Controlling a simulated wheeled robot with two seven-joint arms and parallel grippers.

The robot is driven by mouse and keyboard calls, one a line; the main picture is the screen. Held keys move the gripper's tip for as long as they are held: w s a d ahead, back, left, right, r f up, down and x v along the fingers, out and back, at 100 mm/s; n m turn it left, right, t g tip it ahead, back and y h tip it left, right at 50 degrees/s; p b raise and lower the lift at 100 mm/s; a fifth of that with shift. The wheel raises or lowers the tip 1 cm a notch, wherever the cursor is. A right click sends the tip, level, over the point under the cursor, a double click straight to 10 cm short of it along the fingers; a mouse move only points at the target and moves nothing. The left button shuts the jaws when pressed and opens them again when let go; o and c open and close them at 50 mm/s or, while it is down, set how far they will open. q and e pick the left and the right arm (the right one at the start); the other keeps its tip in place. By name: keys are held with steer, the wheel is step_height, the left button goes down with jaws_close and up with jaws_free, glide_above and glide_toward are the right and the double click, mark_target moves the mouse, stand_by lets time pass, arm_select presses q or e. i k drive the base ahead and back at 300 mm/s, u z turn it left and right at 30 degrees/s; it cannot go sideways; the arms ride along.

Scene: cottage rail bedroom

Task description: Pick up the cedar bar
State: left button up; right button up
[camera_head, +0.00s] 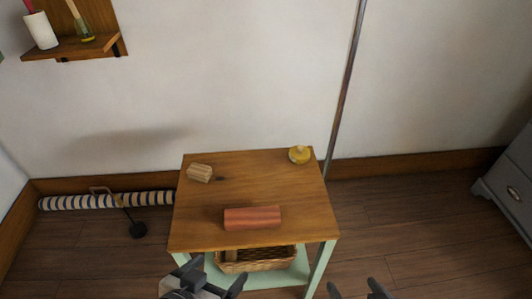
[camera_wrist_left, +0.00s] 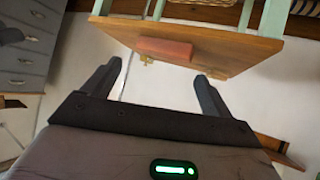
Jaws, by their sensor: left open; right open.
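The cedar bar, a reddish-brown rectangular block (camera_head: 252,218), lies flat near the front middle of the small wooden table (camera_head: 262,180). It also shows in the left wrist view (camera_wrist_left: 164,49), between and beyond the fingers, on the tilted tabletop (camera_wrist_left: 222,53). My left gripper (camera_head: 213,276) is open and empty at the bottom of the head view, in front of the table and apart from the bar. Its two fingers also show in the left wrist view (camera_wrist_left: 158,88). My right gripper (camera_head: 355,290) is open and empty at the bottom edge, right of the table's front leg.
A pale ridged wooden block (camera_head: 199,172) and a round yellow item (camera_head: 299,154) sit at the table's back corners. A wicker basket (camera_head: 256,262) is on the lower shelf. A metal pole (camera_head: 347,85) stands behind. The tabletop around the bar is clear.

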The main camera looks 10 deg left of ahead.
mark_target(268, 217)
steer(key=k, duration=0.5)
steer(key=u, duration=1.9)
steer(key=i, duration=1.4)
steer(key=z, duration=2.1)
